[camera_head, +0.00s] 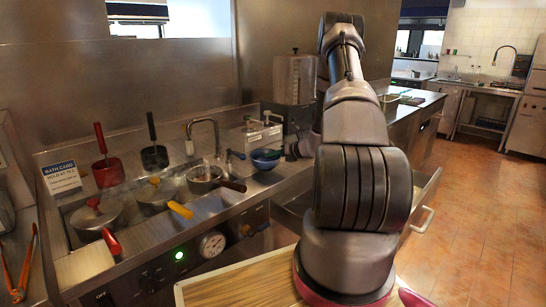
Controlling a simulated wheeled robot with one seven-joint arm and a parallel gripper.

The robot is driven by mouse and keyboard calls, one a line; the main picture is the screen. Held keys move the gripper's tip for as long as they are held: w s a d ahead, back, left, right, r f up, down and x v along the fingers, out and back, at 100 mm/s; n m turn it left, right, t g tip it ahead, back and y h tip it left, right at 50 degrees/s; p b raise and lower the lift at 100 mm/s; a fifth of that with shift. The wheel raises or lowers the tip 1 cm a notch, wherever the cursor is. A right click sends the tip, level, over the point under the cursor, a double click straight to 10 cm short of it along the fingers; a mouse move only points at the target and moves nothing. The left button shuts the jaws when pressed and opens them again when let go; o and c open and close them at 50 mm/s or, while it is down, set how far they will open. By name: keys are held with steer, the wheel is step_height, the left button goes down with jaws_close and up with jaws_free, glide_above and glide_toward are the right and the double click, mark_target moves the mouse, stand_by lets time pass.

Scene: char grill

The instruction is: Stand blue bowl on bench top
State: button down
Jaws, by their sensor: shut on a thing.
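The blue bowl (265,160) is at the right end of the steel bench top (268,179), just right of the sink tap, with its opening facing up. My gripper (285,153) reaches its right rim from behind my arm and is shut on it. The fingertips are small and dark, and most of the gripper is hidden by my arm. I cannot tell whether the bowl's base touches the bench.
Several pans with red and yellow handles (180,210) sit in the bath unit left of the bowl. A tap (205,135) stands behind them. A steel container (295,80) stands behind the bowl. An open drawer (425,200) juts out at right.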

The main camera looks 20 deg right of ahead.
steer(key=c, duration=0.7)
jaws_free()
steer(key=shift+f, duration=0.1)
